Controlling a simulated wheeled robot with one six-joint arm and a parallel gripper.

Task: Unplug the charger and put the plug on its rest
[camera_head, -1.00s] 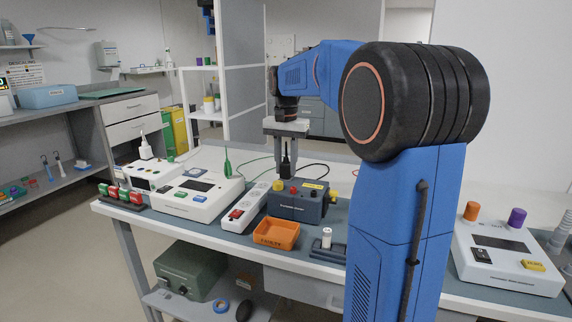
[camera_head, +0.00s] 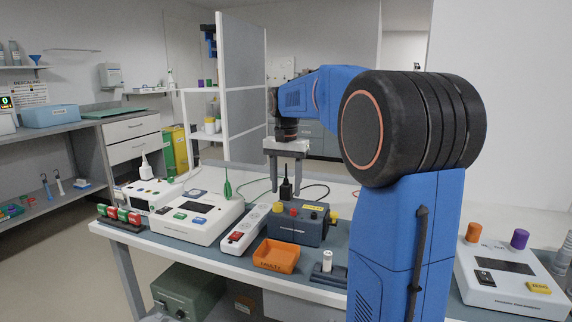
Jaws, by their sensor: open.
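A black plug (camera_head: 286,187) stands upright at the back of the dark grey-blue box (camera_head: 298,231), which has coloured knobs and a yellow label. Its lower end is hidden behind the box, so I cannot tell what it sits in. A black cable (camera_head: 318,187) loops behind the box to the right. My gripper (camera_head: 287,178) points down from above with its fingers apart, one on each side of the plug. I cannot tell whether they touch it. I cannot clearly pick out the plug's rest.
A white power strip (camera_head: 246,228) with a red switch lies left of the box. An orange tray (camera_head: 276,257) and a dark stand holding a white cylinder (camera_head: 328,262) are in front. White devices stand left (camera_head: 190,226) and right (camera_head: 500,280). A green pointed object (camera_head: 227,186) stands behind.

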